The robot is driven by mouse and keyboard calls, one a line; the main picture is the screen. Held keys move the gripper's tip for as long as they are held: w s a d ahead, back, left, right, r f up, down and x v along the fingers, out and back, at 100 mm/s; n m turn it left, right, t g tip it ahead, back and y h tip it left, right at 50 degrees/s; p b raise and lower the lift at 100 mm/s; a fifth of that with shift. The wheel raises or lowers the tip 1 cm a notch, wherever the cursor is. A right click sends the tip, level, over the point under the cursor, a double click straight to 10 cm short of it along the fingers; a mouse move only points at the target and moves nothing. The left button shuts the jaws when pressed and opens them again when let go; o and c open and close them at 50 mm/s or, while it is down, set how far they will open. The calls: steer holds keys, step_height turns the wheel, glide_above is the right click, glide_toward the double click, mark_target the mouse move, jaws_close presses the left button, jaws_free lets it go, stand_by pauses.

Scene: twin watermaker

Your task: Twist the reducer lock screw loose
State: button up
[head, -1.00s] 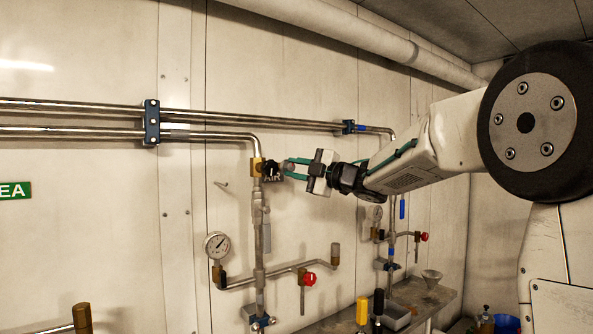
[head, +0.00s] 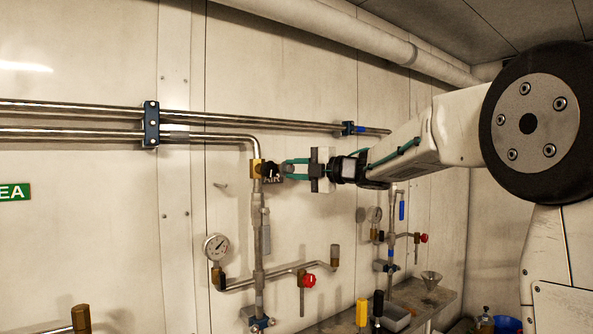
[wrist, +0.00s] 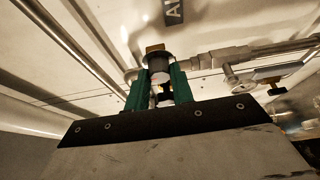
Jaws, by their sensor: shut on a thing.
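The pressure reducer has a brass body (head: 256,168) on the vertical pipe, with a black knob (head: 270,171) facing right. In the wrist view, the brass part (wrist: 155,48) shows beyond the fingertips, with a dark and grey cylindrical part between them. I take the lock screw to be at this knob end; its exact outline is hidden by the fingers. My gripper (head: 286,168), with green fingers, points left at the knob. It is shut on the lock screw; the wrist view shows its fingers (wrist: 160,82) on both sides of the part.
A round gauge (head: 216,246) and a red valve handle (head: 309,280) are lower down. Steel pipes (head: 80,135) run along the wall above left. A shelf (head: 425,300) stands at lower right.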

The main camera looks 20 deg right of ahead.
steer(key=o, duration=1)
steer(key=v, duration=0.8)
